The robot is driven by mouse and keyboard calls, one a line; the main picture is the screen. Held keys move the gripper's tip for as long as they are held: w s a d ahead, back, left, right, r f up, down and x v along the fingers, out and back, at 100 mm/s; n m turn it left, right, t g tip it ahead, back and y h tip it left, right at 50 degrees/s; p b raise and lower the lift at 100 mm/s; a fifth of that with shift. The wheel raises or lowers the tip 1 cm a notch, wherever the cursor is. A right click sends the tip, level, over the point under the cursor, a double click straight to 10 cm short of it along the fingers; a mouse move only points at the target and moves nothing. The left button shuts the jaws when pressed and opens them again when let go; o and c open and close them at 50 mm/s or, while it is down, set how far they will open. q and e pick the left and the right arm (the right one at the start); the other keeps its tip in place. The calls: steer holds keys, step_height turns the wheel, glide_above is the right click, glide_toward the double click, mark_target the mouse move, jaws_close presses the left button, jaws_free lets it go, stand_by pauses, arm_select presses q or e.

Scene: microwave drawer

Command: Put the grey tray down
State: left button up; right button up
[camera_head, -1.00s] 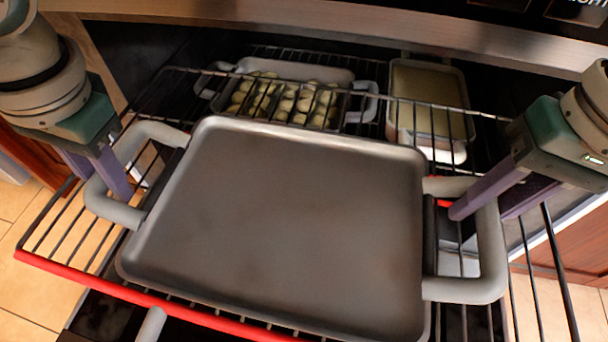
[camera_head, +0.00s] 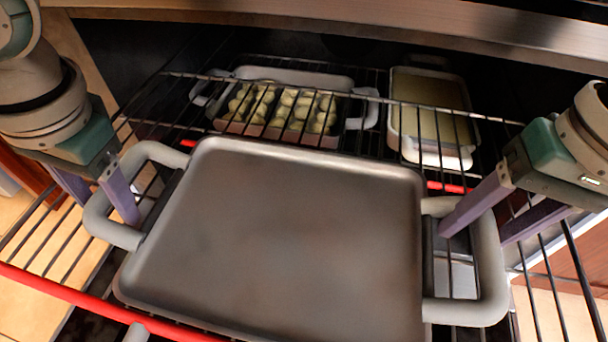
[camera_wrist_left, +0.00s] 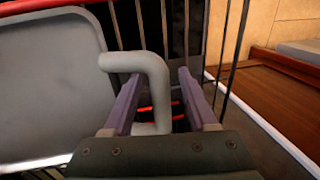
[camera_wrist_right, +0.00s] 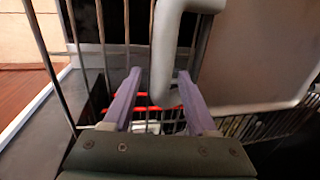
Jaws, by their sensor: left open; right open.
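The grey tray (camera_head: 285,240) lies roughly level over the upper wire rack (camera_head: 55,232); I cannot tell whether it touches the wires. My left gripper (camera_head: 105,200) is at the tray's left handle (camera_head: 158,152). In the left wrist view its fingers stand apart on either side of the handle (camera_wrist_left: 150,72). My right gripper (camera_head: 475,235) is at the right handle (camera_head: 490,275). In the right wrist view its fingers stand apart with the handle (camera_wrist_right: 166,48) between them. Both grippers are open. The tray hides much of the rack.
Behind the tray, on a lower rack, are a dish of pale round food (camera_head: 285,107) and a dish with a flat yellowish filling (camera_head: 430,100). The upper rack has a red front bar (camera_head: 105,302). A metal edge (camera_head: 340,35) crosses above.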

steer(key=shift+r, duration=0.25)
arm_select(q)
step_height(320, 180, up, 12)
steer(key=d, duration=0.2)
steer(key=shift+s+d+f, duration=0.15)
steer(key=shift+f, duration=0.05)
arm_select(e)
step_height(320, 180, up, 11)
steer(key=d, duration=0.2)
steer(key=shift+s+d+r, duration=0.15)
arm_select(q)
steer(key=shift+r, duration=0.1)
